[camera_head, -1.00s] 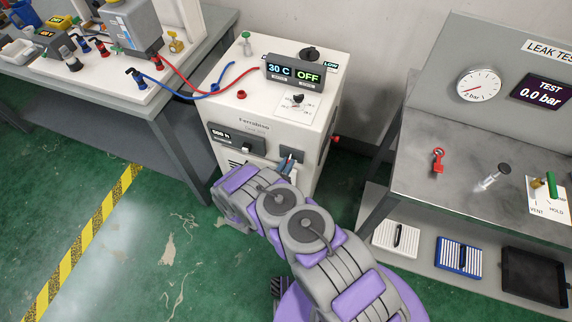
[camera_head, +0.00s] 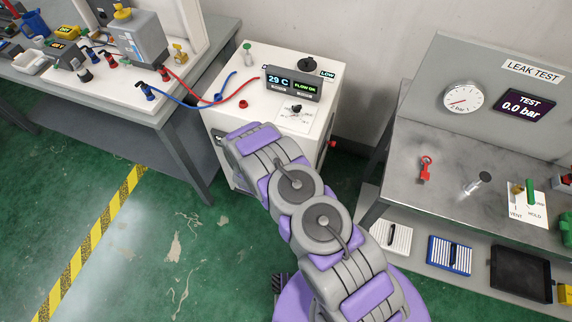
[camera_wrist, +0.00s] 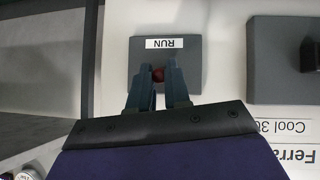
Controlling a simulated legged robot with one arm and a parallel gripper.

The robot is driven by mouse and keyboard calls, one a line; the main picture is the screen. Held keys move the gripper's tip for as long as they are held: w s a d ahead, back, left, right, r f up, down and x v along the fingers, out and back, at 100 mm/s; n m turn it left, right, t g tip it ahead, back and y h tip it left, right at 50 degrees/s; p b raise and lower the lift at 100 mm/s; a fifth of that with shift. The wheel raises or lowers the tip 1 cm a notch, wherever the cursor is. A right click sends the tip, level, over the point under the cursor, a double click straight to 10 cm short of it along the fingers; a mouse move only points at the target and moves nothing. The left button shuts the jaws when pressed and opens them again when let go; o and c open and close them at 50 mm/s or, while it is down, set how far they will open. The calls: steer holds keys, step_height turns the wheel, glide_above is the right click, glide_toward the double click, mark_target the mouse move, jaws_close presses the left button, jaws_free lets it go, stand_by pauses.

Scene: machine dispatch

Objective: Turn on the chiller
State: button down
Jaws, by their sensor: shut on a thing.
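The chiller (camera_head: 224,122) is a white cabinet between the two benches. The display (camera_head: 293,86) on its top reads 29 C and FLOW ON. In the wrist view, a grey switch plate (camera_wrist: 190,72) with an upside-down RUN label (camera_wrist: 165,43) is on its white front. A small dark red knob (camera_wrist: 158,74) stands on this plate. My gripper (camera_wrist: 158,82) is shut on the red knob, one finger on each side. In the head view my own arm hides the gripper and much of the chiller's front.
A second grey panel (camera_wrist: 268,75) with a dark part is beside the switch plate. Red and blue hoses (camera_head: 237,92) run from the chiller to the left bench (camera_head: 172,137). The leak test bench (camera_head: 400,185) is on the right. Green floor is open at front left.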

steer(key=shift+w+r+g+y+p, duration=0.35)
steer(key=shift+r+g+p, duration=0.2)
steer(key=shift+g, duration=0.25)
steer(key=c, duration=1.1)
jaws_free()
steer(key=shift+f, duration=0.15)
steer(key=shift+s, duration=0.1)
steer(key=p+v, duration=0.2)
steer(key=v, duration=1.5)
steer(key=shift+r, duration=0.3)
steer(key=shift+a, duration=0.1)
